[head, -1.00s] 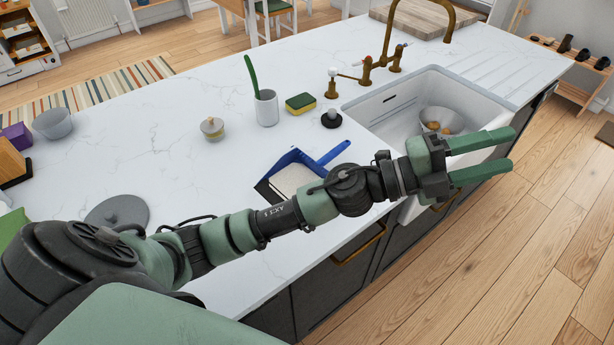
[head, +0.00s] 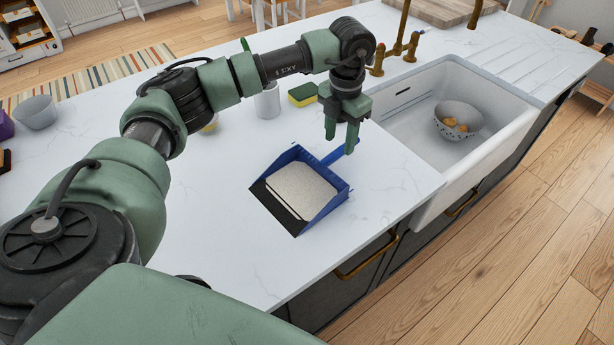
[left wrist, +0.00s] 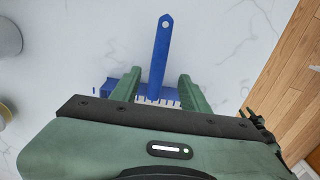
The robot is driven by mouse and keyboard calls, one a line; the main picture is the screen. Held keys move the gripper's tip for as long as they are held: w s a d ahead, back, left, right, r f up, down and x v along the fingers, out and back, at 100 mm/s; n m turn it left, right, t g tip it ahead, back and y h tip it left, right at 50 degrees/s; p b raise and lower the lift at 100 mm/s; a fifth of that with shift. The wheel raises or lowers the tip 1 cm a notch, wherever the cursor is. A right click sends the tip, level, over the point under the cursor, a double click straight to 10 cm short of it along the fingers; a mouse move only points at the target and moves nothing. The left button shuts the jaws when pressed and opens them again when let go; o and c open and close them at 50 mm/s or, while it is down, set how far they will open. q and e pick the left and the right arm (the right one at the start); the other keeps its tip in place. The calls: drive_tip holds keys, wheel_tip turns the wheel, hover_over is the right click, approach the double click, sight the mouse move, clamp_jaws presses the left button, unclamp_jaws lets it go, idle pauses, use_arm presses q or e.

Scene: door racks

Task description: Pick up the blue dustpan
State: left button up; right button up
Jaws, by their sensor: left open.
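The blue dustpan (head: 326,205) lies on the white counter in the head view, with a pale flat panel inside it and a dark front lip. Its handle points up and to the right, towards the sink. My left gripper (head: 341,143) points down above the handle, its fingers open and empty. In the left wrist view the blue handle (left wrist: 161,58) runs between and beyond the two open green fingers (left wrist: 158,88). The rest of the pan is hidden behind the gripper body. My right gripper is not in view.
The white sink (head: 460,165) with a bowl (head: 458,120) in it lies right of the dustpan. A sponge (head: 302,95) and a white cup (head: 267,102) stand behind. The counter's front edge is near. The counter left of the pan is clear.

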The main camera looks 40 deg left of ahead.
sight(338, 150)
use_arm(q)
drive_tip(key=f+p, duration=0.1)
drive_tip(key=f, duration=0.1)
drive_tip(key=f+p, duration=0.1)
drive_tip(key=f, duration=0.1)
drive_tip(key=shift+w+a+f, duration=0.15)
drive_tip(key=shift+a+f, duration=0.05)
drive_tip(key=shift+f, duration=0.5)
drive_tip(key=shift+c, duration=0.3)
clamp_jaws()
idle(0.5)
